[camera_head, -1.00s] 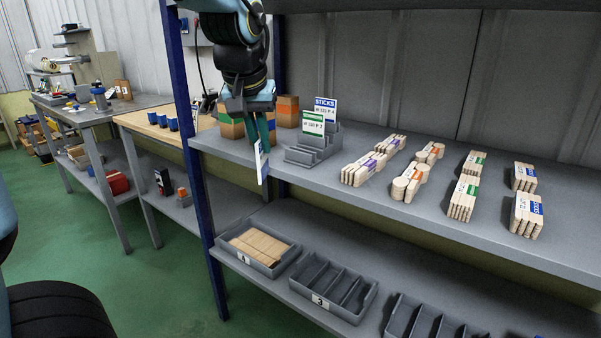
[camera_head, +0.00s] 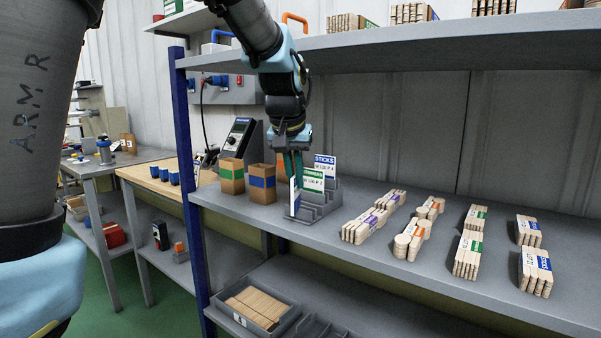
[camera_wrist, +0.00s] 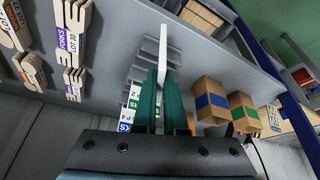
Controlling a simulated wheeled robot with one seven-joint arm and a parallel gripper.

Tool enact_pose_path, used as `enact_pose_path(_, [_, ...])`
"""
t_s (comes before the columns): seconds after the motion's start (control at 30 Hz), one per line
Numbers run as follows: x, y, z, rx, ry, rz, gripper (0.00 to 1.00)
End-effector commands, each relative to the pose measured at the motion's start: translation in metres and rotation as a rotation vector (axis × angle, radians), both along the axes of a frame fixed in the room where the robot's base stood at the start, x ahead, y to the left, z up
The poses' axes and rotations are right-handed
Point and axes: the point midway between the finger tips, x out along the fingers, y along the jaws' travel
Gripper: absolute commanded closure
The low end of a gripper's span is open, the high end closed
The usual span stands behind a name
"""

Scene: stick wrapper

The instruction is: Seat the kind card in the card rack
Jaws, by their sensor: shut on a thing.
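My gripper (camera_head: 293,168) points down over the upper shelf, its green fingers shut on a thin white card (camera_head: 295,197). The card is upright and nearly edge-on, so its print is hidden. It also shows in the wrist view (camera_wrist: 163,45), standing out beyond the fingertips (camera_wrist: 157,92). The grey card rack (camera_head: 325,208) is on the shelf, with a green-banded card (camera_head: 313,180) and a blue STICKS card (camera_head: 326,161) upright in it. The held card is at the rack's left, front part; I cannot tell whether its lower edge is in a slot.
Cardboard boxes with a green band (camera_head: 232,177) and a blue band (camera_head: 262,184) stand left of the rack. Bundles of wooden cutlery (camera_head: 365,225) lie to its right. A blue post (camera_head: 183,130) bounds the shelf's left end, and another shelf (camera_head: 420,38) is above.

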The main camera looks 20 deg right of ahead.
Motion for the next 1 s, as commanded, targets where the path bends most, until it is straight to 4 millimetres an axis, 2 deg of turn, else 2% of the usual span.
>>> enact_pose_path(0.4, [0.039, -0.030, 0.000, 0.000, -0.001, 0.000, 1.00])
enact_pose_path(0.8, [0.036, -0.029, -0.008, -0.001, 0.000, 0.000, 1.00])
enact_pose_path(0.83, [0.036, -0.029, -0.008, -0.001, 0.000, 0.000, 0.89])
enact_pose_path(1.0, [0.036, -0.029, -0.008, -0.001, 0.000, -0.001, 0.70])
